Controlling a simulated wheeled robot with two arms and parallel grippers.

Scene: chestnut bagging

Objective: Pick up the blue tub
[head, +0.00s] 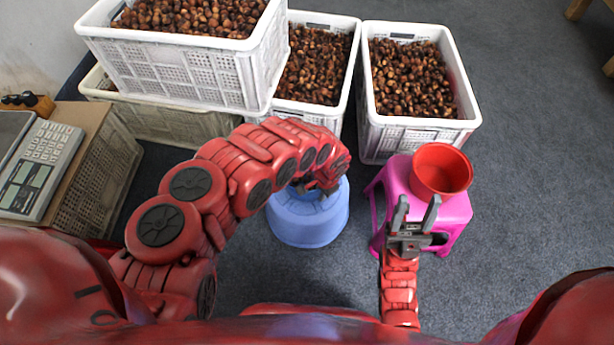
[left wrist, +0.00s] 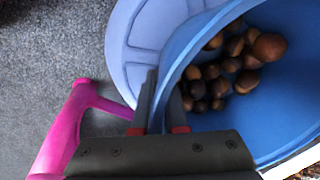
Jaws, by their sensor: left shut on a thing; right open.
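The blue tub (left wrist: 210,120) fills the right of the left wrist view, with several chestnuts (left wrist: 235,68) inside. My left gripper (left wrist: 163,85) is shut on its rim, one finger on each side of the wall. The tub is beside or over a light blue round stool (left wrist: 150,35); I cannot tell whether they touch. In the head view the light blue stool (head: 308,228) stands on the floor, and my left arm and gripper (head: 325,188) hide most or all of the tub. My right gripper (head: 416,212) is open and empty, in front of the red bucket.
A red bucket (head: 441,172) stands on a pink stool (head: 456,212) at right. White crates of chestnuts (head: 407,128) line the back, one stacked (head: 180,70) at left. A scale (head: 38,165) sits at far left. The carpet (head: 540,190) at right is clear.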

